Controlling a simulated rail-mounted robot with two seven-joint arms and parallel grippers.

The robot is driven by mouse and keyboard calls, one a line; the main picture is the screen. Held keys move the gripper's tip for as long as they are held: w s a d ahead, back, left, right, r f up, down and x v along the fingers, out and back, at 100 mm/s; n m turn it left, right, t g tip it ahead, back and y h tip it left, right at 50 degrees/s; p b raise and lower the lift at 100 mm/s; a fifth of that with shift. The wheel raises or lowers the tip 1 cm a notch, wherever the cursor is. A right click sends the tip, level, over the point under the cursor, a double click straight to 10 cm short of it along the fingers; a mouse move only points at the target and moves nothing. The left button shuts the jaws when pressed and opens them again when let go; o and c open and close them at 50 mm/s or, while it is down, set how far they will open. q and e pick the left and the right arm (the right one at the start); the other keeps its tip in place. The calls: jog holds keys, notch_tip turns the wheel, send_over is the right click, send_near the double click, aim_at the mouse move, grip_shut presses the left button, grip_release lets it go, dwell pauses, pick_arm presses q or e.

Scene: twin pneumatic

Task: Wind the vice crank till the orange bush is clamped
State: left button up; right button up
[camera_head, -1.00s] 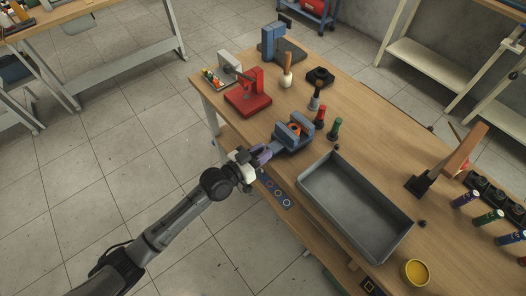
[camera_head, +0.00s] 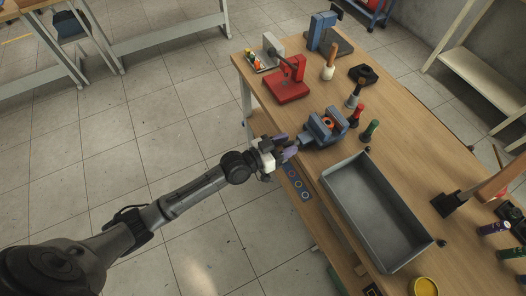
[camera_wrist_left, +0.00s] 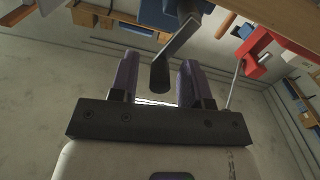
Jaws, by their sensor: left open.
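The blue-grey vice (camera_head: 320,132) stands at the near edge of the wooden workbench. The orange bush (camera_head: 329,122) shows as a small ring between its jaws; I cannot tell whether the jaws touch it. My left gripper (camera_head: 287,147) is in front of the vice at the bench edge. In the left wrist view its two purple fingers (camera_wrist_left: 158,74) are open, with the dark grip of the vice crank (camera_wrist_left: 160,76) between them and gaps on both sides. The crank's flat arm (camera_wrist_left: 177,40) slants up right towards the vice. My right gripper is out of view.
A grey metal tray (camera_head: 328,183) lies right of the vice. Red and green bottle-like items (camera_head: 369,130) stand close behind it. A red press (camera_head: 288,88) stands to the left. Open floor (camera_head: 150,150) lies in front of the bench.

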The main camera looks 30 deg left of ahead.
pick_arm(q)
jog(key=p+v, duration=0.1)
jog(key=v, duration=1)
jog(key=shift+s+a, duration=0.2)
jog(key=shift+s, duration=0.15)
jog(key=s+a+f+m+g+y, duration=0.25)
jog(key=s+f+g+y, duration=0.25)
jog(key=f+g+y, duration=0.25)
jog(key=s+d+n+g+y+p, duration=0.1)
jog(key=s+d+n+g, duration=0.15)
jog(key=s, duration=0.55)
jog(key=s+d+n+g, duration=0.1)
jog(key=s+n+g, duration=0.15)
jog(key=s, duration=0.65)
notch_tip(320, 180, up, 38)
jog(key=p, duration=3.8)
